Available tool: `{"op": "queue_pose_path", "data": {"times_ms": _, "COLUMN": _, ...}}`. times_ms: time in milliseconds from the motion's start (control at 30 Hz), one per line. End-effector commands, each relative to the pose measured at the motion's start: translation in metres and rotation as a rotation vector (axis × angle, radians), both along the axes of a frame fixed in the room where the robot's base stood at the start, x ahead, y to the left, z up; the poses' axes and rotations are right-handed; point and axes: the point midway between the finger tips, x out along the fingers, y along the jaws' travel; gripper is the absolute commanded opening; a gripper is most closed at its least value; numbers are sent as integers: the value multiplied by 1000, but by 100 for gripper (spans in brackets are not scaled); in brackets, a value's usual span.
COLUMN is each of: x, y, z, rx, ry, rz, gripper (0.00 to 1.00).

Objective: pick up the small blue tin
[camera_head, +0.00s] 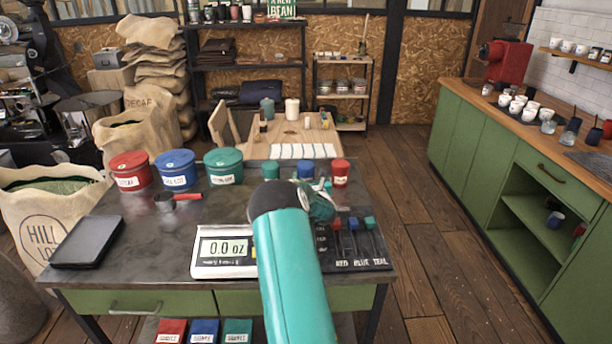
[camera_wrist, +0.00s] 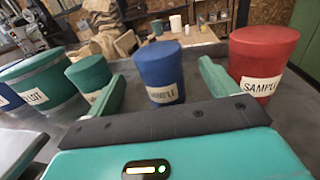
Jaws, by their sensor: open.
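The small blue tin (camera_head: 305,168) stands upright at the back of the dark worktable, between a small teal tin (camera_head: 271,169) and a small red tin (camera_head: 340,174). In the wrist view the blue tin (camera_wrist: 162,66) shows its SAMPLE label, framed between the fingers of my gripper (camera_wrist: 160,72). My gripper is open and empty, with the tin ahead of it; I cannot tell how far the fingertips reach beside it. The teal tin (camera_wrist: 88,72) is outside the left finger, the red tin (camera_wrist: 263,52) outside the right. In the head view my arm partly hides my gripper (camera_head: 316,192).
Large red (camera_head: 130,168), blue (camera_head: 176,168) and teal (camera_head: 224,164) tins stand to the left. A green counter (camera_head: 500,160) stands right.

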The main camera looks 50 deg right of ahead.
Motion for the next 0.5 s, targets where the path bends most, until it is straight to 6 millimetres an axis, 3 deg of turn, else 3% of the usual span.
{"op": "queue_pose_path", "data": {"times_ms": 267, "x": 14, "y": -12, "z": 0, "rx": 1, "ry": 1, "rz": 2, "gripper": 87}}
{"op": "queue_pose_path", "data": {"times_ms": 500, "x": 39, "y": -32, "z": 2, "rx": 0, "ry": -1, "rz": 3, "gripper": 87}}
